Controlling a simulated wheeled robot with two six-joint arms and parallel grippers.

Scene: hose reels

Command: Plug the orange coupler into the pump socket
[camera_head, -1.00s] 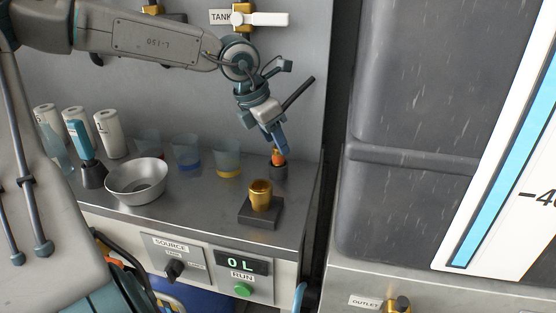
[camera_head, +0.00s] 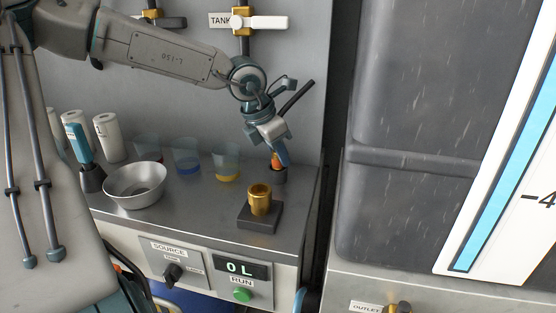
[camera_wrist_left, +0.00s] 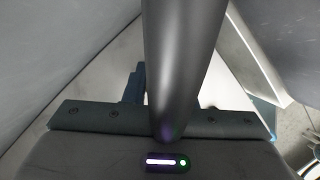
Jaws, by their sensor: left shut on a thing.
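The orange coupler (camera_head: 275,161) is small in the head view and partly hidden by my left gripper (camera_head: 281,157). My left gripper is shut on it, fingers pointing down. A dark hose stub (camera_head: 297,92) sticks up from the gripper. A dark hose (camera_wrist_left: 182,60) crosses the left wrist view and hides the fingertips. My right gripper is not in view.
A metal bowl (camera_head: 135,185), several tinted cups (camera_head: 187,157), white canisters (camera_head: 107,138) and a blue-handled tool (camera_head: 79,143) stand left on the counter. The panel (camera_head: 188,268) reads 0 L. A large grey tank (camera_head: 415,90) is at right. The counter around the brass socket is clear.

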